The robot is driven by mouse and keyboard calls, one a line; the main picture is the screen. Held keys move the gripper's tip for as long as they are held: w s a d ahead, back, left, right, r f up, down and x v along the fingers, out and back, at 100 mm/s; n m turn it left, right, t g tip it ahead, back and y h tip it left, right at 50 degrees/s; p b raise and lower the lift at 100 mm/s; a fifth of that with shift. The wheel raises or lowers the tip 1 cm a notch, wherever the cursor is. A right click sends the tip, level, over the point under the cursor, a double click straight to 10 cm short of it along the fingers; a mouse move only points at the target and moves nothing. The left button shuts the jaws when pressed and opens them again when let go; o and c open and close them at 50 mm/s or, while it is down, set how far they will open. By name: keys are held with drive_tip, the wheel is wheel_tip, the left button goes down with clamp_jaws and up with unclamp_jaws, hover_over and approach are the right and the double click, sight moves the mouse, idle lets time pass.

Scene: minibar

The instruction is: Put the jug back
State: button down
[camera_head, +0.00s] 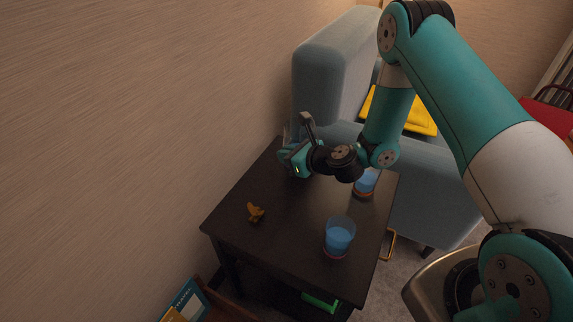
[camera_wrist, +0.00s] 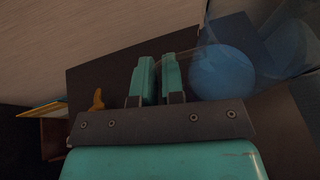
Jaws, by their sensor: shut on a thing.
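The clear jug (camera_wrist: 222,72) with blue liquid fills the right of the wrist view, right beside my fingers. My gripper (camera_wrist: 157,80) is shut on it; the exact spot of the grip is hard to see. In the head view my gripper (camera_head: 288,157) is over the far end of the dark table (camera_head: 285,225), by the wall and sofa. The jug is mostly or wholly hidden behind the gripper there. I cannot tell whether its base touches the table.
A blue-filled glass (camera_head: 338,238) stands at the table's near right. A second glass (camera_head: 366,184) stands behind, partly under my arm. A small orange-brown figurine (camera_head: 255,212) is on the left. The sofa (camera_head: 330,75) borders the far side; the middle of the tabletop is clear.

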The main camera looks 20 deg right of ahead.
drive_tip(key=shift+f, duration=1.4)
drive_tip(key=shift+f+b, duration=0.1)
drive_tip(key=shift+b, duration=0.2)
drive_tip(key=c, duration=1.7)
unclamp_jaws()
drive_tip(key=shift+f, duration=0.15)
drive_tip(key=o, duration=0.5)
